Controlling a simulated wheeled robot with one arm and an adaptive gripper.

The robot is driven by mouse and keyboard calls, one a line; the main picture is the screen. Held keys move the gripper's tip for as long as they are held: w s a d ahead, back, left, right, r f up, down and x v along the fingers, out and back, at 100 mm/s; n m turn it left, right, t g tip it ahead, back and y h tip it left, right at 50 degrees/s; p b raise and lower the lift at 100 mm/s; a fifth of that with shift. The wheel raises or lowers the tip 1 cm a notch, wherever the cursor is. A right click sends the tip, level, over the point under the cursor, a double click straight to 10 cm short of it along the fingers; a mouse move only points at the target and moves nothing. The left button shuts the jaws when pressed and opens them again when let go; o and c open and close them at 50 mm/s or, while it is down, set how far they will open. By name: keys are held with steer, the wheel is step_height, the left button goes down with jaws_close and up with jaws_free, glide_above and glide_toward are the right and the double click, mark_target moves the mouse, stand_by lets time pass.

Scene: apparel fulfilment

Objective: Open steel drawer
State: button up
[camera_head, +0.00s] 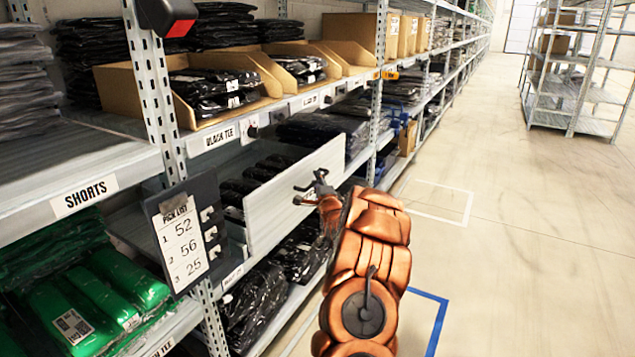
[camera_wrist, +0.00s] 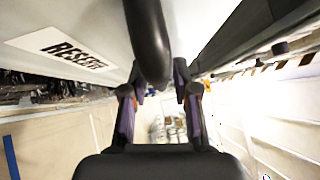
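The steel drawer has a plain light-grey front panel (camera_head: 290,198), set in the shelf bay under the "BLACK TEE" label. A thick dark curved handle (camera_wrist: 150,40) comes down from the top, between my fingertips. My gripper (camera_head: 309,188) is at the drawer front, and its fingers (camera_wrist: 160,82) stand apart around the handle. A gap shows on the right side; contact on the left is unclear.
A dark pick-list board (camera_head: 181,235) hangs on the post left of the drawer. Black bagged garments (camera_head: 255,303) lie on the shelf below, green ones (camera_head: 85,300) at lower left. Open cardboard bins (camera_head: 130,92) stand above. The aisle floor (camera_head: 510,230) to the right is clear.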

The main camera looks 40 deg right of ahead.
jaws_close()
stand_by(0.4)
